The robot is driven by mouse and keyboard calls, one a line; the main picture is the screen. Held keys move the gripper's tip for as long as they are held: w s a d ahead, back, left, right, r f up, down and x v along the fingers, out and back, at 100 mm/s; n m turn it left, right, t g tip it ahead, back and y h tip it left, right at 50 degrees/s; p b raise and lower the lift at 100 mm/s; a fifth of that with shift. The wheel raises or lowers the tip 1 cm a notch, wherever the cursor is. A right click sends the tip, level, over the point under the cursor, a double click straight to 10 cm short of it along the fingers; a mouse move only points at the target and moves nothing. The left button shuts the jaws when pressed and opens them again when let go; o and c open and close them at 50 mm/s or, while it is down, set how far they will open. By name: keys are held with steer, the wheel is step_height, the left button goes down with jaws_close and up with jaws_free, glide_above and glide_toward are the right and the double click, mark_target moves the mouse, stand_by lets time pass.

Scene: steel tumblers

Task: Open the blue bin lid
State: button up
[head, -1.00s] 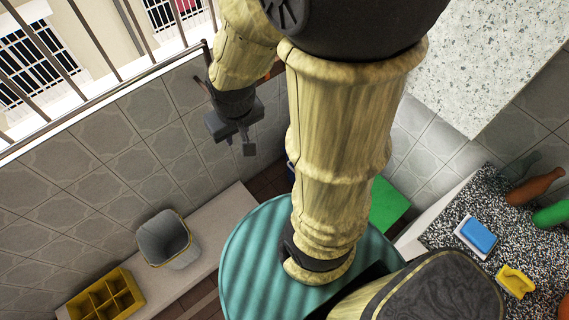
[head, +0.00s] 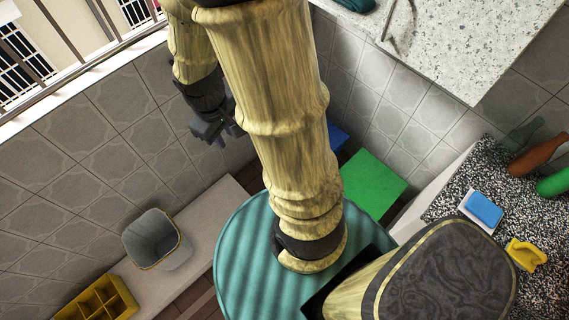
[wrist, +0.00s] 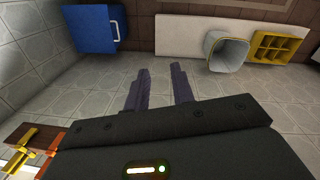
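The blue bin (wrist: 90,32) shows at the upper left of the wrist view, with its lid down and a pale handle (wrist: 115,29) on its right side. In the head view only a small blue part of it (head: 338,137) shows beside my arm; the rest is hidden behind the arm. My gripper (wrist: 160,72) is open and empty, its two dark fingers apart. In the head view my gripper (head: 216,128) hangs in front of the tiled wall, left of the blue bin and apart from it.
A green bin (head: 372,185) stands near the blue one. A grey bucket (head: 155,240) and a yellow divided crate (head: 98,300) stand on a low ledge along the left wall. A speckled counter (head: 450,185) at right holds a blue sponge (head: 484,209) and bottles.

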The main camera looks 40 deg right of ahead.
steer(key=w+d+f+n+g+h+b, duration=0.1)
steer(key=d+f+n+g+h+b, duration=0.15)
steer(key=f+n+b, duration=0.85)
steer(key=w+d+f+g+h+b, duration=0.1)
steer(key=d+f+h+b, duration=0.45)
steer(key=f, duration=1.15)
steer(key=w+f+n+g+h+b, duration=0.15)
steer(key=f+n+b, duration=0.45)
steer(key=f+b, duration=0.65)
steer(key=w+d+f+n+t+h+b, duration=0.1)
steer(key=w+f+n+t+h+b, duration=0.1)
steer(key=f+n+b, duration=0.3)
steer(key=w+d+f+n+t+h+b, duration=0.1)
steer(key=w+f+n+t+h+b, duration=0.1)
steer(key=f, duration=1)
steer(key=w+d+f+n+t+h+b, duration=0.1)
steer(key=w+f+n+t+h+b, duration=0.1)
steer(key=f+n+h+b, duration=0.4)
step_height(320, 180, down, 2)
steer(key=w+n+b, duration=0.1)
steer(key=n+b, duration=0.2)
steer(key=b, duration=0.1)
steer(key=shift+w+d+f+t+b, duration=0.15)
steer(key=shift+w+f+t+b, duration=0.1)
steer(key=shift+w+t+b, duration=0.05)
steer(key=shift+d, duration=0.1)
